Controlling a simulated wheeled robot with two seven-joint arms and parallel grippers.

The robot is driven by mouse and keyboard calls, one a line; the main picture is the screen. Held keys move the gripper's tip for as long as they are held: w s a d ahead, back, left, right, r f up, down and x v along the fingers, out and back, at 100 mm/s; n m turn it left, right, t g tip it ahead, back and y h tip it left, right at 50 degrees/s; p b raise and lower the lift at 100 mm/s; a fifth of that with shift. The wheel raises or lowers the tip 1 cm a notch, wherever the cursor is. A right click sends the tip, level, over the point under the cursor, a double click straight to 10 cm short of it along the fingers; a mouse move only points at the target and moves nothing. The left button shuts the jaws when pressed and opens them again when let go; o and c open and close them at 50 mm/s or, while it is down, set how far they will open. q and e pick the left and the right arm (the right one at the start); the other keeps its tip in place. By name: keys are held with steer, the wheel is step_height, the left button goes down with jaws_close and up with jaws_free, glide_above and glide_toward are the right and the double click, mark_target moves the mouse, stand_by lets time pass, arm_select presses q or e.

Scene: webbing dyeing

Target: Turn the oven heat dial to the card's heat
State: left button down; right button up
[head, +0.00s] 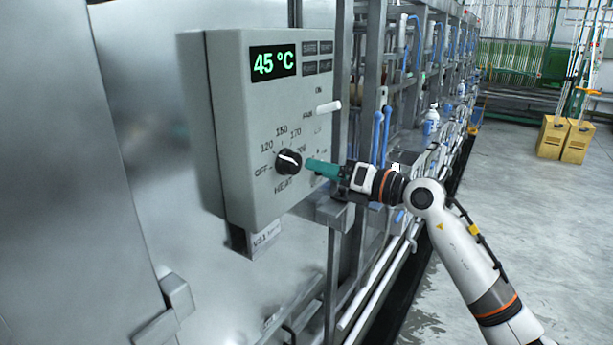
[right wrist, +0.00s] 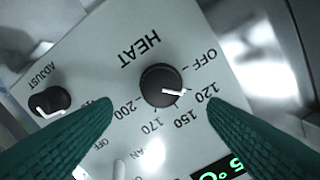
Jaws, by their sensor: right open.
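The black heat dial (head: 288,161) is on the front of the grey oven control box (head: 240,100). Around it are the marks OFF, 120, 150, 170 and 200. The dial also shows in the right wrist view (right wrist: 158,84), its white pointer at about the 120 mark. My right gripper (head: 308,165) has green fingers and is just right of the dial in the head view. In the right wrist view its fingers (right wrist: 160,101) are apart, one on each side of the dial, holding nothing. No heat card is recognisable. My left gripper is out of view.
The display (head: 273,63) reads 45 °C. A white lever (head: 328,107) sticks out of the box above my gripper. A second black knob marked ADJUST (right wrist: 50,100) is beside the dial. Metal frames stand behind; open floor lies at right, with yellow boxes (head: 565,138).

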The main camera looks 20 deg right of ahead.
steer(key=b+v, duration=0.1)
steer(key=v, duration=0.4)
steer(key=shift+s+b, duration=0.1)
steer(key=shift+b, duration=0.3)
steer(key=shift+f, duration=0.1)
